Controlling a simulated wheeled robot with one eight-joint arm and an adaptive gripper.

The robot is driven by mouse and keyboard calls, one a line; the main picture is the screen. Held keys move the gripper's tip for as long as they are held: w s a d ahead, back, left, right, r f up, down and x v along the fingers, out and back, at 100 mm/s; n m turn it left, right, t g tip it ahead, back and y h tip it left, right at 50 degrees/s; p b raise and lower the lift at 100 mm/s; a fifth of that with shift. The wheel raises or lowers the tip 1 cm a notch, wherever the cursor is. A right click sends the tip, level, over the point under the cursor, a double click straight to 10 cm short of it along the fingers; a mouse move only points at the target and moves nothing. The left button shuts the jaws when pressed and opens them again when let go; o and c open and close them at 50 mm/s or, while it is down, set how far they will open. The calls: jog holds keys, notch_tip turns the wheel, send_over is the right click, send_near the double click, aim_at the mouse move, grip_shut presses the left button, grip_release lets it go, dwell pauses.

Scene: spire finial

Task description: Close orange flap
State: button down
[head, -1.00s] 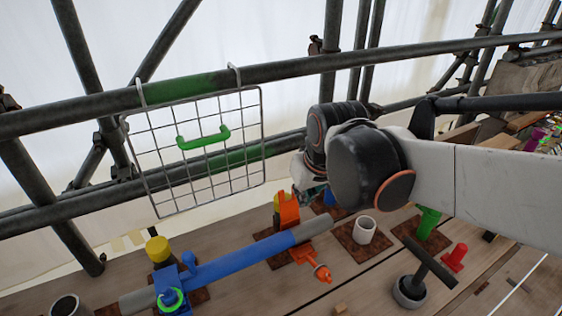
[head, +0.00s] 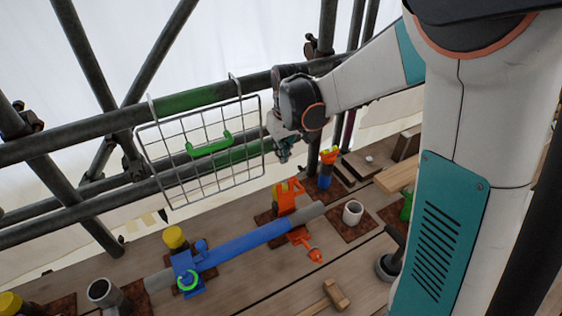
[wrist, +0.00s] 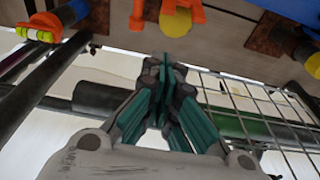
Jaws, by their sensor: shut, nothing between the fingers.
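The orange clamp on the right support has an upright orange flap (head: 287,195) standing behind the pipe. An orange lower part with a knob (head: 314,254) sticks out on the near side. The flap does not lie over the blue pipe (head: 243,243) with grey ends. My gripper (head: 285,154) is shut and empty, above and behind the flap, beside the wire basket's right edge. In the wrist view, my gripper (wrist: 166,62) has its fingertips together, pointing towards an orange part (wrist: 181,12) with a yellow cylinder behind it, apart from both.
A blue clamp (head: 185,268) holds the pipe's left end. A white cup (head: 352,213), an orange-topped blue post (head: 326,170) and a wooden mallet (head: 332,296) are nearby.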

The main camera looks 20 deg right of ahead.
aim_at(288, 191)
jog(key=shift+s+d+f+b, duration=0.1)
jog(key=shift+s+f+b, duration=0.25)
jog(key=shift+f, duration=1.15)
jog(key=shift+s+d+f+b, duration=0.1)
jog(key=shift+s+f, duration=0.35)
jog(key=shift+f, duration=1.05)
jog(key=shift+s+f+b, duration=0.25)
jog(key=shift+s+f, duration=0.15)
jog(key=shift+f, duration=1.1)
jog(key=shift+s+r+t+b, duration=0.2)
jog(key=shift+s+t+b, duration=0.1)
jog(key=shift+s+t, duration=0.1)
jog(key=shift+w+d+f, duration=0.1)
jog(key=shift+w, duration=0.05)
